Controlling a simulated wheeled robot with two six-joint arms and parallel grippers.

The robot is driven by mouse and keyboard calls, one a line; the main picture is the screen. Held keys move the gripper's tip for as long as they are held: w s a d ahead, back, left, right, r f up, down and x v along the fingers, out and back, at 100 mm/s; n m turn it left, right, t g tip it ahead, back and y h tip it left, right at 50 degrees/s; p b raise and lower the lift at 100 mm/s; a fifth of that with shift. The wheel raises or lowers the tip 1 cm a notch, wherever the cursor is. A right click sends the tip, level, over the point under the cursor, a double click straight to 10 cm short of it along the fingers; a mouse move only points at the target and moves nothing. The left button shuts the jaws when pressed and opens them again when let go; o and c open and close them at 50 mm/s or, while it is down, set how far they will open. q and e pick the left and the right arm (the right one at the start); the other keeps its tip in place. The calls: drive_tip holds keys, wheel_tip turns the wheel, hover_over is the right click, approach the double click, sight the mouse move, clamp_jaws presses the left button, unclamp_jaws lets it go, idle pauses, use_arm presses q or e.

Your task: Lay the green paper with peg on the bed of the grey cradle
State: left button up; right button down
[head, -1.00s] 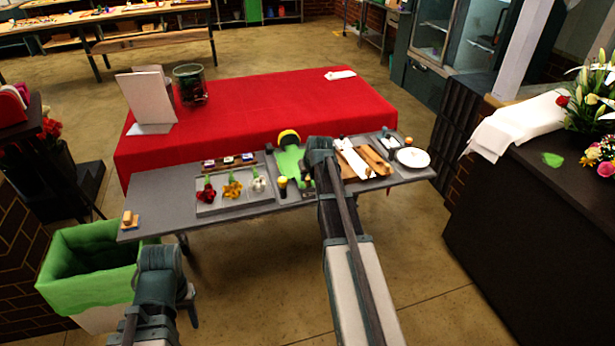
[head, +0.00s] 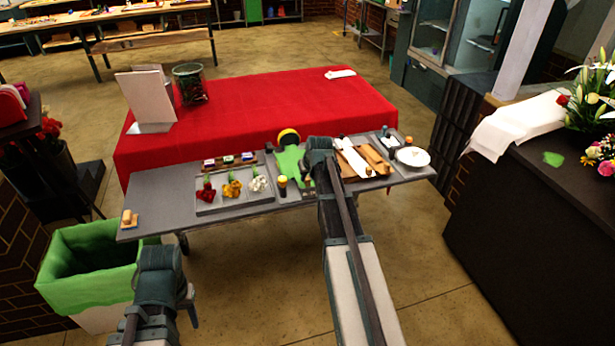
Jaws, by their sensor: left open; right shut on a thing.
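The green paper (head: 288,161) is at the middle of the grey table, just left of my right wrist. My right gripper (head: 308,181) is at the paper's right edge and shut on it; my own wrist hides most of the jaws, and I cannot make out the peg. The grey cradle is not clearly distinguishable; grey surface shows around the paper, and I cannot tell whether the paper touches a bed. My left gripper (head: 191,302) is open and empty, low in front of the table near the green-lined bin.
A tray (head: 208,208) with red, yellow and white flowers lies left of the paper. A black and yellow round thing (head: 289,136) is behind it. White and brown wraps (head: 352,161) and a white bowl (head: 413,157) lie to the right. A green-lined bin (head: 85,240) stands front left.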

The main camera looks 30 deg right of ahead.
idle(0.3)
drive_tip(key=shift+c, duration=1.5)
unclamp_jaws()
wheel_tip(320, 180, up, 7)
drive_tip(key=p, duration=0.7)
